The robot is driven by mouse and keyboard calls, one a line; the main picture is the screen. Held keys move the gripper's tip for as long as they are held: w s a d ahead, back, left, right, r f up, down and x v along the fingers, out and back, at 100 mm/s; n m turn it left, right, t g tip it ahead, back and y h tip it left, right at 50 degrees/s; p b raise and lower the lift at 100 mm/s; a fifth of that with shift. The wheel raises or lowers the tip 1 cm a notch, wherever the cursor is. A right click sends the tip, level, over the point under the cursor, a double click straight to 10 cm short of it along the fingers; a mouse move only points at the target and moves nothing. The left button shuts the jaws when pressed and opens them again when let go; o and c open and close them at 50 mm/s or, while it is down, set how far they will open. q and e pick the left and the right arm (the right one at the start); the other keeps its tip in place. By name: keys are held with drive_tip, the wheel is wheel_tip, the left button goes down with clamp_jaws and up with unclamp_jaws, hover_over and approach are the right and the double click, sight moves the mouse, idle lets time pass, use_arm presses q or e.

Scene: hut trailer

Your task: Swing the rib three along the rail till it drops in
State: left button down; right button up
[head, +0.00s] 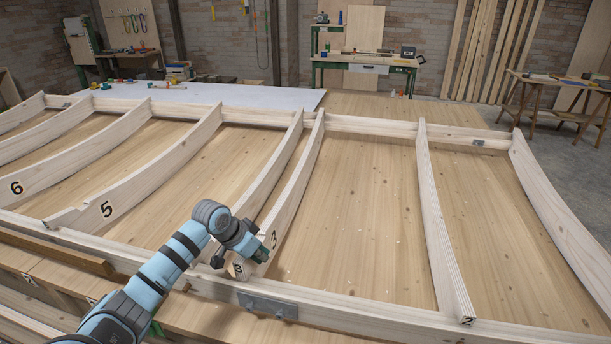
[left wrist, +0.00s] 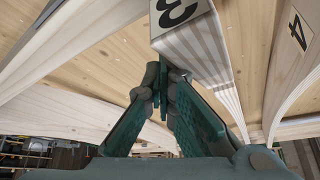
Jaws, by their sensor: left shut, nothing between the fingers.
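Rib three (head: 299,180) is a pale curved timber marked 3, running from the far rail (head: 372,127) towards the near rail (head: 350,313). My left gripper (head: 264,252) is at its near end and hides part of it. In the left wrist view the gripper (left wrist: 165,88) has its fingertips together with nothing between them. There, the numbered end of rib three (left wrist: 205,50) is just above and right of the fingertips. I cannot tell whether they touch. My right gripper is not in view.
Rib four (head: 268,172) lies close beside rib three on the left, its near end partly hidden. Rib five (head: 150,175) is farther left and rib two (head: 436,220) is to the right. A metal plate (head: 268,306) is on the near rail. Open floor panel lies between ribs three and two.

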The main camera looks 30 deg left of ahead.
use_arm(q)
drive_tip(key=shift+s+a, duration=0.2)
drive_tip(key=shift+a, duration=0.4)
drive_tip(key=shift+s+a, duration=0.2)
drive_tip(key=shift+a, duration=0.4)
wheel_tip(320, 180, up, 8)
drive_tip(key=d+p, duration=0.2)
drive_tip(key=p, duration=0.8)
drive_tip(key=shift+w, duration=0.3)
